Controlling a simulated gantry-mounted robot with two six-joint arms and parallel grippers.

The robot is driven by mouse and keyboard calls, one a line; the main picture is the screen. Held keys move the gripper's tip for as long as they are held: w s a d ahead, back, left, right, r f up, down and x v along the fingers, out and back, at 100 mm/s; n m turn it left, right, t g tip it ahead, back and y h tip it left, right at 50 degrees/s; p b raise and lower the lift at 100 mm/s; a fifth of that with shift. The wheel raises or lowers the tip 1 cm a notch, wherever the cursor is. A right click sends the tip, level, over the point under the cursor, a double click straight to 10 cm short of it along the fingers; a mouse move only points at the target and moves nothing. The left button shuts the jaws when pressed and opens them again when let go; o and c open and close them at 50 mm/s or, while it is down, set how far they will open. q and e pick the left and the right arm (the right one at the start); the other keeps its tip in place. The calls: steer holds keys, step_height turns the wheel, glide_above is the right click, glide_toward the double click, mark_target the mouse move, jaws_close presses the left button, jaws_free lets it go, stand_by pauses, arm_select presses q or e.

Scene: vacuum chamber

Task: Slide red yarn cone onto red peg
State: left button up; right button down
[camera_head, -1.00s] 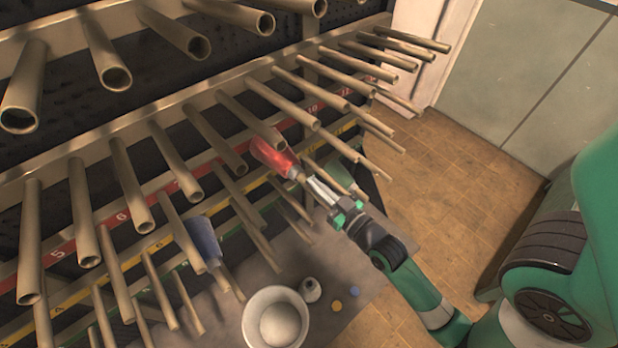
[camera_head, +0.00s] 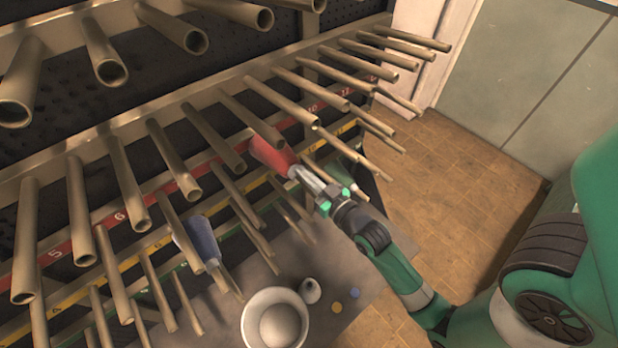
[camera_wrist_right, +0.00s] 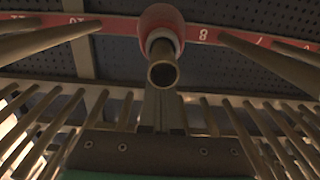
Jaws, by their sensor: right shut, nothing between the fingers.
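The red yarn cone (camera_head: 270,154) sits around a peg in the row along the red strip (camera_head: 170,188) of the rack. In the right wrist view the cone (camera_wrist_right: 160,18) is far back on this peg, near the strip, and the peg's hollow end (camera_wrist_right: 162,75) sticks out of it. My right gripper (camera_head: 301,175) is at the cone's near end in the head view. It is shut with nothing between its fingers, and in the wrist view its fingers (camera_wrist_right: 162,108) are just under the peg's end. Whether they touch the peg or cone I cannot tell. My left gripper is not in view.
Bare tan pegs stick out on both sides of the cone. A blue cone (camera_head: 203,238) is on a lower peg at the left. A white bowl (camera_head: 251,318) and a small white object (camera_head: 310,290) are below the rack. Open floor (camera_head: 460,180) lies to the right.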

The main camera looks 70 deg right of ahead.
mark_target(292, 162)
steer(key=shift+b+x, duration=0.3)
steer(key=shift+x, duration=1.35)
steer(key=shift+s, duration=0.1)
steer(key=shift+p+v, duration=0.45)
steer(key=shift+v, duration=1)
steer(key=b+v, duration=0.1)
steer(key=v, duration=1)
steer(key=shift+s+a+b, duration=0.2)
steer(key=shift+s+b, duration=0.05)
steer(key=shift+b, duration=0.1)
